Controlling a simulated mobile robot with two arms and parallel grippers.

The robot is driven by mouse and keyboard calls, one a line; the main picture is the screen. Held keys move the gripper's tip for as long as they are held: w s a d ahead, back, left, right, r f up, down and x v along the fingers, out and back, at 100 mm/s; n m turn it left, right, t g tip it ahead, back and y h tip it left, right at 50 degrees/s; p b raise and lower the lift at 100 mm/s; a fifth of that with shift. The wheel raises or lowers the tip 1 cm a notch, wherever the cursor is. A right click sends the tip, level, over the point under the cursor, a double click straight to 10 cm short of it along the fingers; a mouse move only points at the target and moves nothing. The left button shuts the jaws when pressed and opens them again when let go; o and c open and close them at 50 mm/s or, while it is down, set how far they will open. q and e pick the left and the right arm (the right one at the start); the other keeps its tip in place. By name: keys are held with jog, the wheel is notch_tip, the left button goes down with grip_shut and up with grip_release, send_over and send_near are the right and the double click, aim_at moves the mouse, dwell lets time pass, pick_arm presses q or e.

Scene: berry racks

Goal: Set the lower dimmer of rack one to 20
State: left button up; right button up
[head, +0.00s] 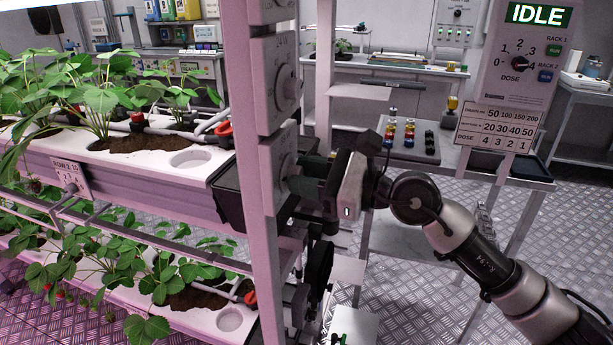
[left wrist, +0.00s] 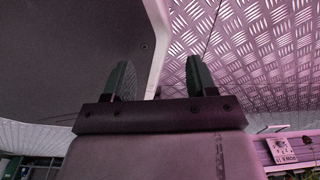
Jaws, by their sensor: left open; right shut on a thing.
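Pale dial boxes are stacked on the front post of the near rack. The upper dimmer box (head: 270,82) has a round knob (head: 287,88) facing right. The lower dimmer box (head: 272,165) sits below it. My right gripper (head: 293,186) reaches in from the right and is shut on the lower box's knob. Its fingers hide most of that knob, and I cannot read its setting. My left gripper (left wrist: 158,75) is open in the left wrist view, with nothing between its fingers. It does not show clearly in the head view.
Strawberry plants (head: 95,100) grow in white troughs left of the post. A control panel (head: 525,60) reading IDLE and a number chart (head: 497,127) stand at the right. A metal table (head: 480,165) holds a tray of coloured pieces (head: 410,143). Open metal floor lies between.

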jog(key=o, duration=0.9)
pick_arm(q)
jog(key=shift+w+d+r+b, duration=0.15)
jog(key=shift+w+b, duration=0.25)
jog(key=shift+w, duration=0.55)
jog(key=shift+w+d+b, duration=0.2)
jog(key=shift+w+b, duration=0.2)
jog(key=shift+w, duration=0.55)
jog(key=shift+w+d+r+b, duration=0.15)
jog(key=shift+w+b, duration=0.25)
jog(key=shift+w, duration=0.55)
pick_arm(e)
jog(key=shift+v, duration=5.45)
